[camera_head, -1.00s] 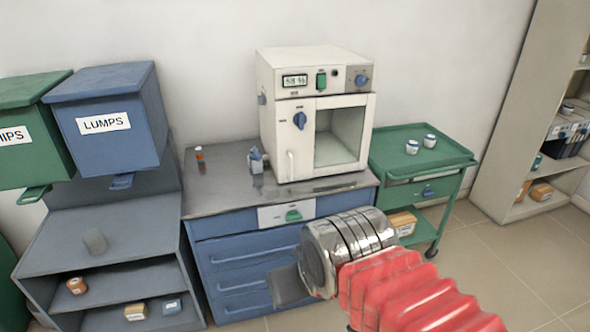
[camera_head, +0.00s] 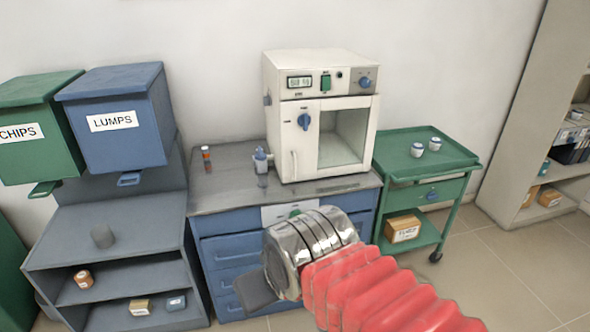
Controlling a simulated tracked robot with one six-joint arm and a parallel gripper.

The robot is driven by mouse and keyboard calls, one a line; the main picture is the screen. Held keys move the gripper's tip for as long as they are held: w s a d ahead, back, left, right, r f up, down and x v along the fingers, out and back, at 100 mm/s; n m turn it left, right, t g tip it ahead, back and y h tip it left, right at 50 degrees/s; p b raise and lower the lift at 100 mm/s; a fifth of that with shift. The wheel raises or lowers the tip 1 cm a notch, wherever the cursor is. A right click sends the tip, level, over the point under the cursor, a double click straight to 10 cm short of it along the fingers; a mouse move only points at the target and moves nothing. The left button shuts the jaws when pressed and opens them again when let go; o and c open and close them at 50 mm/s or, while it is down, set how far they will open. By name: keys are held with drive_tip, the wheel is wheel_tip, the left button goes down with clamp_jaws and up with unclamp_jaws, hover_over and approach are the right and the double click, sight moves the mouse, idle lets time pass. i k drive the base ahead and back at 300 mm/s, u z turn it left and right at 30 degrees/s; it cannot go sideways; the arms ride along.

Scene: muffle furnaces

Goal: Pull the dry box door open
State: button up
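The dry box (camera_head: 322,115) is a white cabinet with a display on top, standing on the metal-topped blue bench. Its door (camera_head: 304,153) has a window, a blue knob (camera_head: 304,121) and a slim white handle (camera_head: 294,164) at the lower left. The door looks shut. My gripper (camera_head: 254,292) is in front of the blue drawers, below and in front of the dry box, well apart from the handle. One dark finger pad shows at its left; the rest is hidden behind the silver wrist, so its opening cannot be told.
On the bench top (camera_head: 222,190), a small bottle (camera_head: 261,160) and an orange-capped vial (camera_head: 206,153) stand left of the dry box. A green cart (camera_head: 425,165) with two jars stands at right. The LUMPS bin (camera_head: 118,120) and grey shelf (camera_head: 115,235) are at left.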

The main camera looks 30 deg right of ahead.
sight(299, 149)
drive_tip(key=u, duration=0.05)
drive_tip(key=i, duration=1)
drive_tip(key=z, duration=0.05)
